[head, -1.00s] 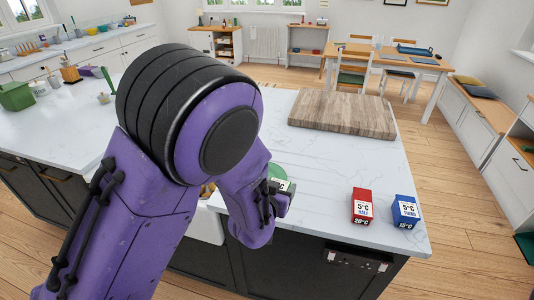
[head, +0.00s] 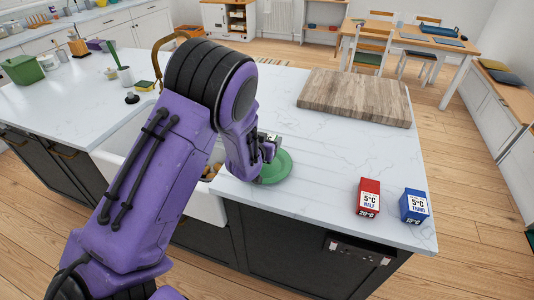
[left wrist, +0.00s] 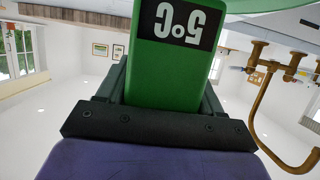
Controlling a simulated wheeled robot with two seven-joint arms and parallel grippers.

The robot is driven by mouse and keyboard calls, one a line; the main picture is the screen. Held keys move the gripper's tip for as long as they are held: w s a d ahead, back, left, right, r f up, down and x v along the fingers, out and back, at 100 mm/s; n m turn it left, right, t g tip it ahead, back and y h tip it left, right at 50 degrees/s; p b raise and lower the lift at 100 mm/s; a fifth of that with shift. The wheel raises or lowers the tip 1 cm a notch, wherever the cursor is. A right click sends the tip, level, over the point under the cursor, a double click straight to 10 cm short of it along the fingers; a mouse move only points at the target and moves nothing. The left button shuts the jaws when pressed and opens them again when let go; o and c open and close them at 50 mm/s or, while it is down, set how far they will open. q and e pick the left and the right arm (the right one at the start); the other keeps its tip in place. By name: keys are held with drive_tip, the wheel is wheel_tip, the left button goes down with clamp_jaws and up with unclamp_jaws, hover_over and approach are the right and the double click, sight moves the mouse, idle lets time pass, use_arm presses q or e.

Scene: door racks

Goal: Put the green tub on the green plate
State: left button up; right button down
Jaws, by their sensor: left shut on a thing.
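My left gripper (head: 268,149) is shut on the green tub (left wrist: 172,70), which has a black-and-white "5°C" label and fills the middle of the left wrist view. In the head view my gripper and arm hide most of the tub. The green plate (head: 279,168) lies on the white counter near the sink. The gripper is at the plate's far left part and covers some of it. I cannot tell whether the tub touches the plate. My right gripper is not in view.
A red carton (head: 368,197) and a blue carton (head: 413,206) stand at the counter's front right. A wooden board (head: 356,97) lies behind the plate. The sink (head: 205,205) is at the left, partly behind my arm, with a brass tap (left wrist: 272,100).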

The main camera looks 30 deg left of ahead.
use_arm(q)
wheel_tip(320, 180, down, 3)
drive_tip(key=b, duration=0.2)
drive_tip(key=shift+s+a+f+b, duration=0.15)
drive_tip(key=shift+f+b, duration=0.05)
drive_tip(key=shift+b, duration=0.2)
drive_tip(key=shift+w, duration=0.2)
drive_tip(key=shift+f, duration=0.15)
drive_tip(key=o, duration=1.4)
drive_tip(key=shift+s, duration=0.1)
drive_tip(key=shift+r, duration=0.25)
drive_tip(key=shift+s, duration=0.3)
drive_tip(key=b+v, duration=0.2)
drive_tip(key=v, duration=0.9)
drive_tip(key=shift+s, duration=0.2)
drive_tip(key=shift+r, duration=0.15)
